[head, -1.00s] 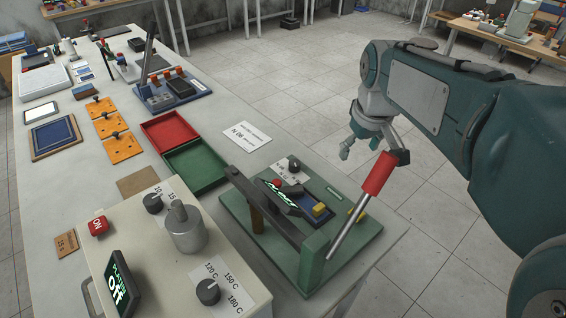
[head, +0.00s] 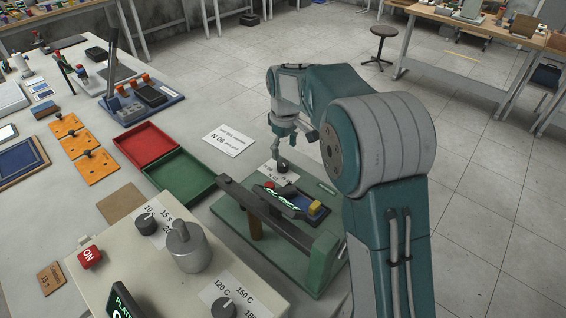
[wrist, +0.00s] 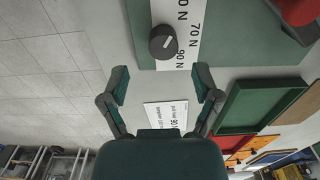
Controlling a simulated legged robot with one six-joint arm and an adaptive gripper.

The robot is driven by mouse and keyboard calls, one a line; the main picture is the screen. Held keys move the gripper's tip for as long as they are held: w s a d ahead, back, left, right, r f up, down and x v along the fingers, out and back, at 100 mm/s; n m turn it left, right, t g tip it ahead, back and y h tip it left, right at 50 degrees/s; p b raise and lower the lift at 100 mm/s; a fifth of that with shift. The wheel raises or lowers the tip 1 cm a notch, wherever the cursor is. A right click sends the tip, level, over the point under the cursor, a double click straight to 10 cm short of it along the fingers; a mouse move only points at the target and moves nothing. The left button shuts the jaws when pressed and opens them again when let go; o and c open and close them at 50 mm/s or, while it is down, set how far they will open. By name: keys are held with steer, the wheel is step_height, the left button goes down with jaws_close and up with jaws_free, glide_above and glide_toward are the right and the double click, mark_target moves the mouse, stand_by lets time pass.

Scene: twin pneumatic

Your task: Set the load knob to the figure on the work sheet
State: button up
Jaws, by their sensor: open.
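The load knob (head: 283,167) is a dark round knob on a white scale plate at the back of the green press base (head: 232,219). In the wrist view the knob (wrist: 163,43) shows a white pointer line slanting up and right, roughly toward the 70 N mark. The scale plate (wrist: 187,12) shows 70 N and 90 N; the top label is cut off. The work sheet (head: 228,140) lies flat on the bench and reads 90 N. My gripper (head: 284,148) is open and empty above the knob; in the wrist view the knob lies beyond the open fingertips (wrist: 162,84), apart from them.
The press's dark lever (head: 262,213) crosses the base in front of the knob. Red (head: 147,146) and green (head: 181,174) trays lie left of the press. A heater box with knobs (head: 150,270) stands in front. Open floor lies behind the bench.

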mark_target(282, 162)
steer(key=f, duration=0.5)
steer(key=shift+a, duration=0.4)
steer(key=shift+d+f, duration=0.1)
steer(key=shift+f, duration=0.25)
steer(key=shift+d, duration=0.15)
jaws_close()
